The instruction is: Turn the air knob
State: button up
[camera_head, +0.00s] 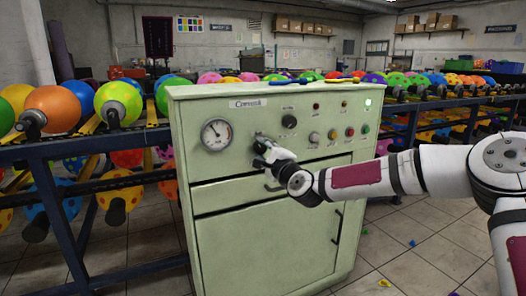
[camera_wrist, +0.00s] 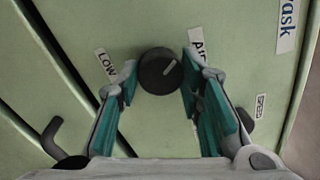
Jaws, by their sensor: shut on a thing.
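The air knob (camera_wrist: 158,71) is a round black dial with a pale pointer line, on the green cabinet's front, in the wrist view. A label that starts with "AI" stands beside it, partly covered by a finger, and a "LOW" label is on its other side. My gripper (camera_wrist: 161,78) has its two teal-padded fingers on either side of the knob and is shut on it. In the head view my gripper (camera_head: 261,145) reaches the panel right of and below the pressure gauge (camera_head: 216,134), and it hides the knob there.
The green cabinet (camera_head: 270,245) also carries another black knob (camera_head: 289,121) and several coloured buttons, close above and right of my gripper. Cabinet handles (camera_wrist: 52,135) stick out below. Open tiled floor (camera_head: 420,245) lies at the right.

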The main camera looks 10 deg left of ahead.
jog(key=o, duration=1.2)
jog(key=v, duration=1.2)
jog(key=shift+w+d, duration=0.1)
